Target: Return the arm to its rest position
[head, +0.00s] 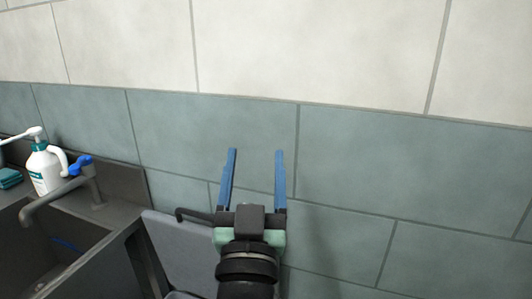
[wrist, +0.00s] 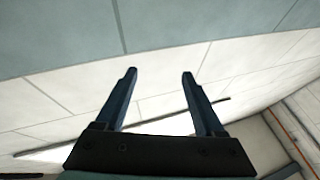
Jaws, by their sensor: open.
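My gripper (head: 255,152) is open and empty in the head view. Its two blue fingers point up in front of the tiled wall, and nothing is between them. My gripper also shows in the wrist view (wrist: 158,74), with both fingers apart and pale wall panels and a bright strip behind them. Most of my arm is out of view below the wrist in the head view.
A dark sink (head: 70,270) with a faucet (head: 62,194) is at the lower left. A white pump bottle (head: 42,170) and a teal item (head: 9,178) stand by it. A grey panel (head: 180,250) is left of my wrist. The tiled wall (head: 400,170) fills the right.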

